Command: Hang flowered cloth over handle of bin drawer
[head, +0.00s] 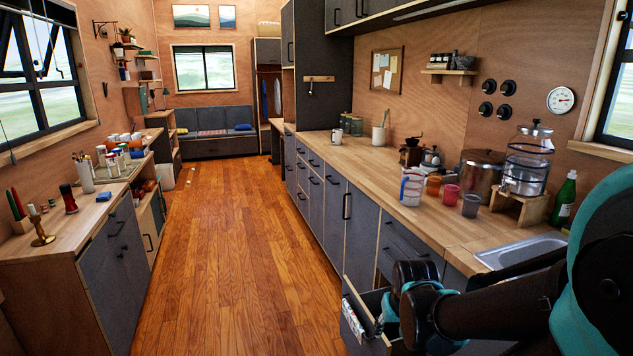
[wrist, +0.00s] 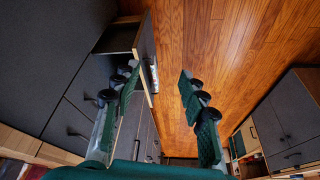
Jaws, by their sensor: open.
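The bin drawer (wrist: 143,42) is pulled out from the cabinets and shows at the upper left in the wrist view; in the head view the drawer (head: 377,299) is at the lower middle. A small pale, patterned piece that looks like the flowered cloth (head: 354,325) lies against the drawer's outer front. A narrow pale strip there, likely the same cloth (wrist: 152,76), shows edge-on in the wrist view. I cannot tell how it sits on the handle. My gripper (wrist: 160,76) is open, its fingers apart on either side of the drawer front's edge. My arm hides part of the drawer in the head view.

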